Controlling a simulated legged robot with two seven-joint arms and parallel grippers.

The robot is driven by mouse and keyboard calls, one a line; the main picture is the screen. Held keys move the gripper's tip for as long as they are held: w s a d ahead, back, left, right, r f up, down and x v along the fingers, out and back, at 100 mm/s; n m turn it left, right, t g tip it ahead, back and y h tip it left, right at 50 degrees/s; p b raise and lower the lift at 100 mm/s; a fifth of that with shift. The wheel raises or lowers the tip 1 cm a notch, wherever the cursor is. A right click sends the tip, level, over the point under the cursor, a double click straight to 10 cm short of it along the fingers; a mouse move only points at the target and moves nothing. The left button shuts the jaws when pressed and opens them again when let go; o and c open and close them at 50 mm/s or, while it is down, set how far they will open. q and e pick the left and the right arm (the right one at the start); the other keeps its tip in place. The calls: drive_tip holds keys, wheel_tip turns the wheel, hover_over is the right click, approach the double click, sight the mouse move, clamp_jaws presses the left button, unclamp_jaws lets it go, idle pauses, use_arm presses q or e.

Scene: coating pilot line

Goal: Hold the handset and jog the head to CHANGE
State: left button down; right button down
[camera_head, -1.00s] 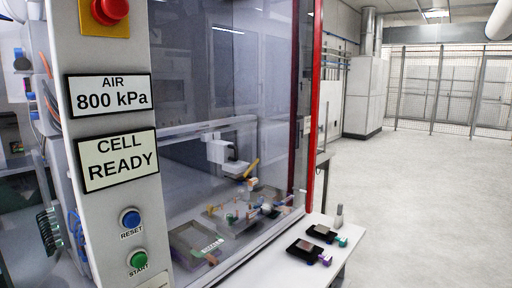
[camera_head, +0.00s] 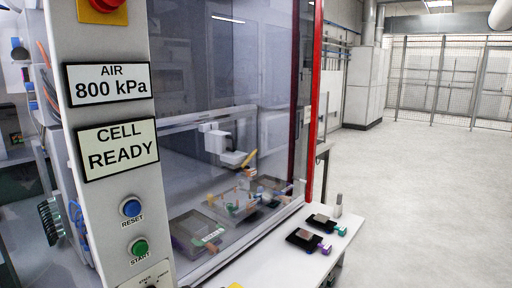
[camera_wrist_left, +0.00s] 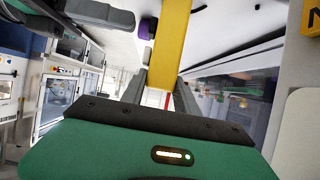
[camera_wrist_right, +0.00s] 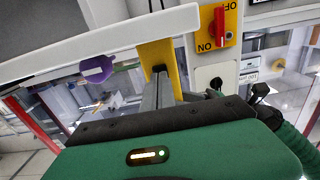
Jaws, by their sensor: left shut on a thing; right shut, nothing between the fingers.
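A yellow handset (camera_wrist_left: 172,45) stands upright in the left wrist view. My left gripper (camera_wrist_left: 160,95) is shut on its lower part. The yellow handset also shows in the right wrist view (camera_wrist_right: 152,50), with a dark spot on its face. My right gripper (camera_wrist_right: 163,85) is shut and empty, its fingertips at or very near that spot; I cannot tell whether they touch. In the head view, a white machine head (camera_head: 218,142) with a yellow tool hangs behind the glass of the cell. Neither gripper shows clearly in the head view.
The front post carries signs "AIR 800 kPa" (camera_head: 108,83) and "CELL READY" (camera_head: 117,149), a blue RESET button (camera_head: 132,208) and a green START button (camera_head: 139,247). A red rotary switch (camera_wrist_right: 220,27) is near my right gripper. Open floor (camera_head: 420,180) lies to the right.

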use_arm(q)
drive_tip(key=c, duration=0.8)
unclamp_jaws()
drive_tip(key=shift+c, duration=0.2)
drive_tip(key=shift+a, duration=0.1)
